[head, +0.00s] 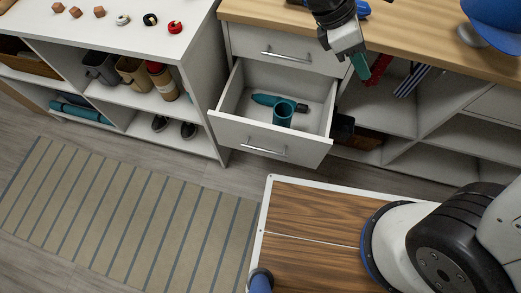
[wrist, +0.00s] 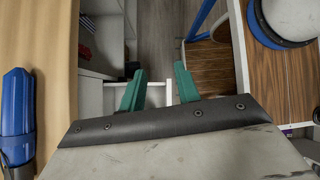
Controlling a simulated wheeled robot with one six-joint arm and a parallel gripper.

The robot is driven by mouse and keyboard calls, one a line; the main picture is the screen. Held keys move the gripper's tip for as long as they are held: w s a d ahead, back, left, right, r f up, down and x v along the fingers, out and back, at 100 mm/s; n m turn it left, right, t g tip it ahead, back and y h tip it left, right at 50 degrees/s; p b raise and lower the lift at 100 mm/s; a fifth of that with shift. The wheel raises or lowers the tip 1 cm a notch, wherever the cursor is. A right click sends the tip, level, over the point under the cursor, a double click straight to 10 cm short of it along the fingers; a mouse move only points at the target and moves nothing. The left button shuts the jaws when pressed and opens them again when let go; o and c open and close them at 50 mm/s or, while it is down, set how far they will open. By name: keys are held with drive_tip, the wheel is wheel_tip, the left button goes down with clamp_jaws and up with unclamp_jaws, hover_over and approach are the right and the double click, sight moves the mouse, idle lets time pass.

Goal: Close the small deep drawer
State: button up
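The deep white drawer (head: 265,142) is pulled out of the cabinet below a shut drawer (head: 285,48). Its front has a metal bar handle (head: 264,151).
Open cubbies (head: 385,105) lie right of the drawer. A white shelf unit (head: 130,50) with shoes and containers stands at left. A striped rug (head: 125,200) covers the floor there. A blue cap (head: 495,22) sits on the wooden counter (head: 425,40). My base is close in front.

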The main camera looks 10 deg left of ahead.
drive_tip(key=s+a+f+n+t+h, duration=0.1)
drive_tip(key=s+a+f+n+t, duration=0.25)
drive_tip(key=a+f+n, duration=0.45)
drive_tip(key=s+a+f+n+t, duration=0.35)
drive_tip(key=a+f+n, duration=0.3)
drive_tip(key=f, duration=0.45)
drive_tip(key=s+a+f+n+t+h, duration=0.1)
drive_tip(key=s+a+f+n+t, duration=0.25)
drive_tip(key=a+f+n, duration=0.4)
drive_tip(key=s+d+f+n+t+y, duration=0.1)
drive_tip(key=s+f+n+t+y, duration=0.25)
drive_tip(key=f+n, duration=0.6)
drive_tip(key=w+d+f+m+h, duration=0.1)
drive_tip(key=w+d+f, duration=0.1)
drive_tip(key=w, duration=0.3)
drive_tip(key=shift+w+d+f+m, duration=0.15)
drive_tip(key=shift+w+d+m, duration=0.25)
drive_tip(key=shift+d, duration=0.15)
clamp_jaws()
